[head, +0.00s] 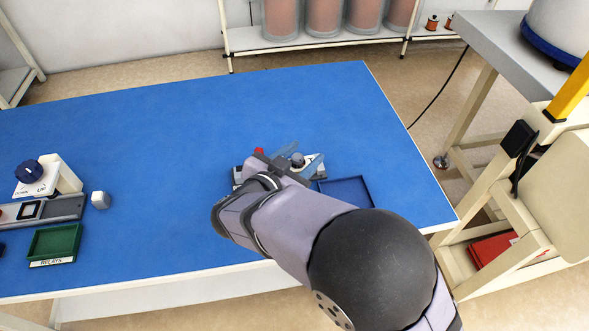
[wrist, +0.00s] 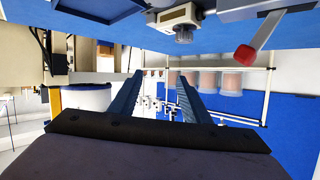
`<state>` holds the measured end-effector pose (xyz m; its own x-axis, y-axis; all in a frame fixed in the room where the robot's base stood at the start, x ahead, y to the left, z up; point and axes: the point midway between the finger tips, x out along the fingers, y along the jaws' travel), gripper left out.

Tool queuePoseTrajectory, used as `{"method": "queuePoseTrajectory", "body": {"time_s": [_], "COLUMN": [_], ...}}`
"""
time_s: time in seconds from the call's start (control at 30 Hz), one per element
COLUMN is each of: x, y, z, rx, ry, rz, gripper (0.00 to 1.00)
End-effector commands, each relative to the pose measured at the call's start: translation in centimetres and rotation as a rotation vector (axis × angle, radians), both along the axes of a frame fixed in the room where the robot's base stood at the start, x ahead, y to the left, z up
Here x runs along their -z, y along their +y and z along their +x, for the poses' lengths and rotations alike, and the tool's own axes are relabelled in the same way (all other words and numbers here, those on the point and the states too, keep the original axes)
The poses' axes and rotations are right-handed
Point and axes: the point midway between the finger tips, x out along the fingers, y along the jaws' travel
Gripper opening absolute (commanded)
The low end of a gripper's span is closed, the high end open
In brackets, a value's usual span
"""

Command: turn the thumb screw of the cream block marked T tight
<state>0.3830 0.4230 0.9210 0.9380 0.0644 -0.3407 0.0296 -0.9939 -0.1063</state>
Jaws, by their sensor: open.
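A cream block (head: 309,160) with a grey round thumb screw (head: 298,159) sits on the blue table in the head view, partly covered by my gripper (head: 301,157). No letter T is readable on it. In the wrist view the cream block (wrist: 176,15) appears at the top, with the screw (wrist: 184,34) projecting from it. My gripper (wrist: 160,77) is open and empty there, its two blue fingers apart. The screw appears beyond the fingertips, not between them. In the head view the fingers overlap the screw's surroundings; I cannot tell the gap.
A red-tipped lever (wrist: 246,54) stands beside the block. A blue tray (head: 345,189) lies close by on the right. The table's middle is clear.

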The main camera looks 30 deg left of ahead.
Motion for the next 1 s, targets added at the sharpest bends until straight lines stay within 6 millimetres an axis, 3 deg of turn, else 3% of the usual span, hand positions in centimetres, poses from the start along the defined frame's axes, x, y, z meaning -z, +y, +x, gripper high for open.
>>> {"method": "queuePoseTrajectory", "body": {"time_s": [0.1,0.17,0.4,0.53,0.77,1.0], "x": [-0.8,-0.9,3.1,3.8,4.0,5.0], "y": [-2.5,-2.6,-1.2,-0.1,0.0,1.0], "z": [1.3,0.9,-2.7,-3.6,-3.3,-1.2], "rx": [-0.081,-0.162,-0.447,-0.491,-0.482,-0.478], "ry": [-0.055,-0.069,-0.027,0.009,0.014,0.016], "rz": [-0.033,-0.063,-0.164,-0.13,-0.116,-0.117], "gripper": [0.43,0.43,0.43,0.43,0.43,0.43]}}
